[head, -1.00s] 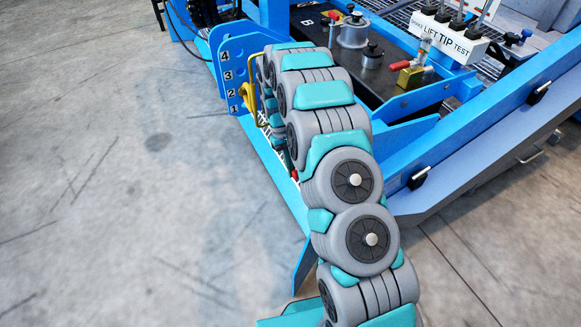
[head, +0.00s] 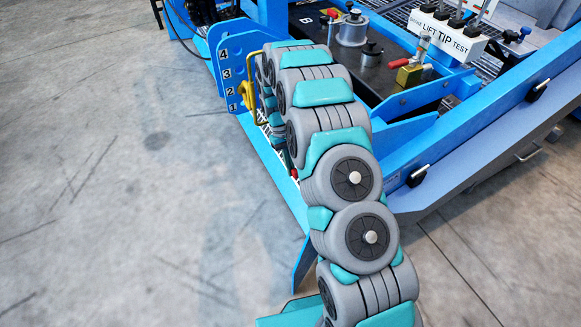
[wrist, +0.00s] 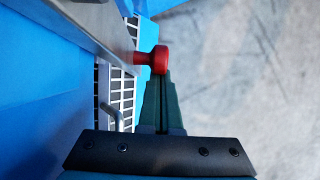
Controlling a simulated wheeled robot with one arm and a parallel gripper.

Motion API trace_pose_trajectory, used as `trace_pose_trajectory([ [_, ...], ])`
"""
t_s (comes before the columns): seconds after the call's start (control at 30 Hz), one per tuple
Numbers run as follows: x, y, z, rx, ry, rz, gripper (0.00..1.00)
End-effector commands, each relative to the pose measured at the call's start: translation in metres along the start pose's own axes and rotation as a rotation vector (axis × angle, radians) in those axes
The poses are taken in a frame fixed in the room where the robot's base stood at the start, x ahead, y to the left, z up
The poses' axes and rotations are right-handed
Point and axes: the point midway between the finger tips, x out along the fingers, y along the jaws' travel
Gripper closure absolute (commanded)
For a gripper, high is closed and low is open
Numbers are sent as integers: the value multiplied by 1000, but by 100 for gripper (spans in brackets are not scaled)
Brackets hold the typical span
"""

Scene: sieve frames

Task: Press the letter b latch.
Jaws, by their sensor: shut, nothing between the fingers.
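My gripper (wrist: 162,80) is shut and empty, its fingertips at a round red knob (wrist: 158,60) in the wrist view. The fingertips look in contact with the knob or very close; I cannot tell which. The knob sits on a short red stem out of a grey metal bar. A red bit also shows beside my arm in the head view (head: 294,173). I read no letter on the knob. A small white letter label (head: 306,20), perhaps a B, is on the dark panel. My arm hides the gripper in the head view.
A blue plate numbered 1 to 4 (head: 222,85) with a yellow handle (head: 250,75) stands left of my arm. A lift/tip/test switch box (head: 447,32) and a brass valve (head: 408,75) are at right. The floor (head: 110,200) at left is clear.

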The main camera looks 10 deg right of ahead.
Motion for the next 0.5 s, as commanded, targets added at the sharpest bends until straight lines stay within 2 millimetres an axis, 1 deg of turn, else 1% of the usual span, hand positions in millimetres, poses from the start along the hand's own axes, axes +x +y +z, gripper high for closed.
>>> trace_pose_trajectory([
  [0.33, -1, 0, 0, 0, 1, 0, 100],
  [0.43, -7, 0, 2, 0, 3, 1, 100],
  [0.5, -14, 0, 5, 0, 4, 1, 100],
])
